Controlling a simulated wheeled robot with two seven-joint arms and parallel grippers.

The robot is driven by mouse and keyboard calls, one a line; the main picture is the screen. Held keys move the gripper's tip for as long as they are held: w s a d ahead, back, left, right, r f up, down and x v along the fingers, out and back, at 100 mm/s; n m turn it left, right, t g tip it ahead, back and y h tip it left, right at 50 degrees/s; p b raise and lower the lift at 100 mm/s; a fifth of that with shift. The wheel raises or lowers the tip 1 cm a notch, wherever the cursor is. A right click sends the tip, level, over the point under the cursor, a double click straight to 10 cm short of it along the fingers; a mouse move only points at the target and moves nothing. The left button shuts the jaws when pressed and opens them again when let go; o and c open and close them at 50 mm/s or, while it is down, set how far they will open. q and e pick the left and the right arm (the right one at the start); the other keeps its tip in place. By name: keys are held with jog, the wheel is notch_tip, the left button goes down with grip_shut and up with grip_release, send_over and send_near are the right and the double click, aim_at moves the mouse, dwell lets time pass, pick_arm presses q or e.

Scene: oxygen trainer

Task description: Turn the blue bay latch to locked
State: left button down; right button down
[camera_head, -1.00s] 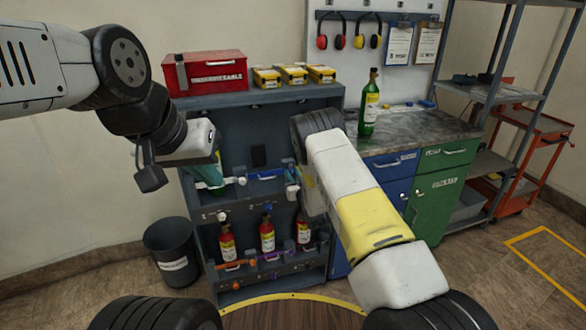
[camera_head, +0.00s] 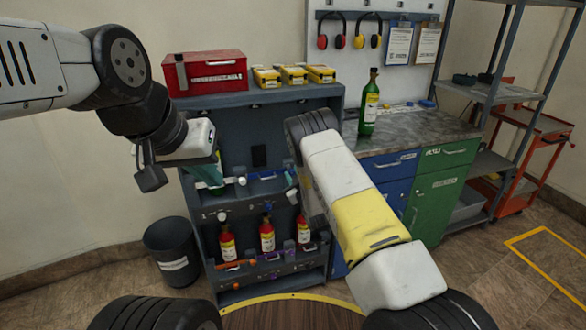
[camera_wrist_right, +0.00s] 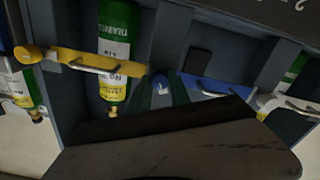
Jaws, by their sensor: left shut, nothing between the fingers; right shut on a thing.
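The blue bay latch is a blue bar (camera_wrist_right: 215,88) with a silver handle, set across the middle upper bay, roughly in line with the yellow bar (camera_wrist_right: 90,66). A blue knob (camera_wrist_right: 161,86) is at its end. In the right wrist view, which looks upside down, my right gripper (camera_wrist_right: 160,97) is shut on this knob. In the head view the blue bar (camera_head: 267,175) shows left of my right arm, which hides the yellow latch and most of the gripper. My left gripper (camera_head: 151,178) is shut and empty, left of the rack.
The grey rack (camera_head: 333,93) carries a red box (camera_head: 208,72) and yellow cases (camera_head: 293,74) on top. Red bottles (camera_head: 267,236) stand in lower bays. A green bottle (camera_head: 369,105) stands on the counter. A bin (camera_head: 172,250) is on the floor at left.

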jog(key=n, duration=0.6)
jog(key=shift+a, duration=0.1)
jog(key=n, duration=0.6)
jog(key=shift+f+n, duration=0.15)
jog(key=shift+n, duration=0.25)
jog(key=c, duration=1.2)
grip_release()
jog(key=shift+s, duration=0.1)
jog(key=v, duration=0.7)
jog(key=shift+s, duration=0.35)
